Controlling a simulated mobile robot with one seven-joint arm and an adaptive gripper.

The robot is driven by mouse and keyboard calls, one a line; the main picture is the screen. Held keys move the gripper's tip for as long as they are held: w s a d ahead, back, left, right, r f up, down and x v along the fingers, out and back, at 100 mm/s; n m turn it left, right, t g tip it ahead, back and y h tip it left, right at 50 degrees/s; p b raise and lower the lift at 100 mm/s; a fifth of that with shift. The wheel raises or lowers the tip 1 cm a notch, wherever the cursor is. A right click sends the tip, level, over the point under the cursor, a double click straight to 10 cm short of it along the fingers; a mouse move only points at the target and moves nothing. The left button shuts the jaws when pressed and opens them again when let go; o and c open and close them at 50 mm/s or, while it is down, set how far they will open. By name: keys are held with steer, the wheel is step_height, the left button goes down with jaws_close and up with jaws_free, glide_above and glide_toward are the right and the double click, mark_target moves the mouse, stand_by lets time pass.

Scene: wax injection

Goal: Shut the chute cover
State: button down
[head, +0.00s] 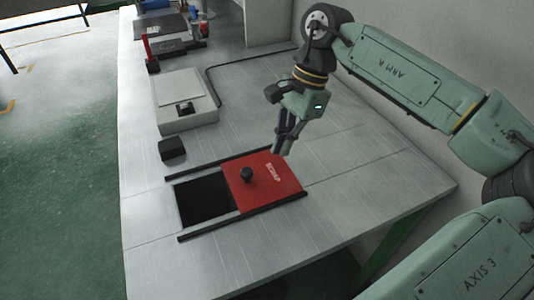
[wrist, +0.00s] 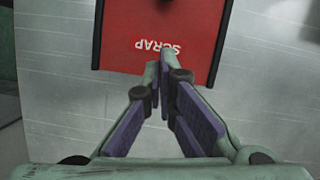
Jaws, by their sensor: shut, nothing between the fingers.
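The chute cover is a red sliding plate (head: 268,182) marked SCRAP with a black knob (head: 247,175) near its left edge. It sits between two black rails on the right part of the chute frame. To its left the dark chute opening (head: 205,200) shows uncovered. My gripper (head: 278,150) is shut and empty, above the far right edge of the cover. In the wrist view my gripper's fingertips (wrist: 160,60) are together near the edge of the red cover (wrist: 150,25) by the SCRAP lettering. The knob is only partly seen at that view's top edge.
A small black block (head: 172,148) stands on the bench just beyond the opening. A pale box-shaped device (head: 185,100) is further back, with tools and a red-handled item (head: 149,55) behind it. The bench (head: 350,165) right of the cover is clear, with a wall behind.

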mark_target(259, 177)
steer(key=shift+s+a+f+p, duration=0.25)
steer(key=shift+s+a+f, duration=0.1)
steer(key=shift+a, duration=0.3)
steer(key=shift+s+a+f+p, duration=0.2)
steer(key=shift+s+a+f, duration=0.15)
steer(key=shift+a, duration=0.25)
steer(key=shift+s+a+f+p, duration=0.3)
steer(key=shift+s+a, duration=0.1)
steer(key=shift+a, duration=0.25)
steer(key=shift+a, duration=0.15)
steer(key=s+a+b, duration=0.5)
steer(key=a, duration=0.7)
steer(key=shift+s, duration=0.1)
steer(key=v, duration=1.2)
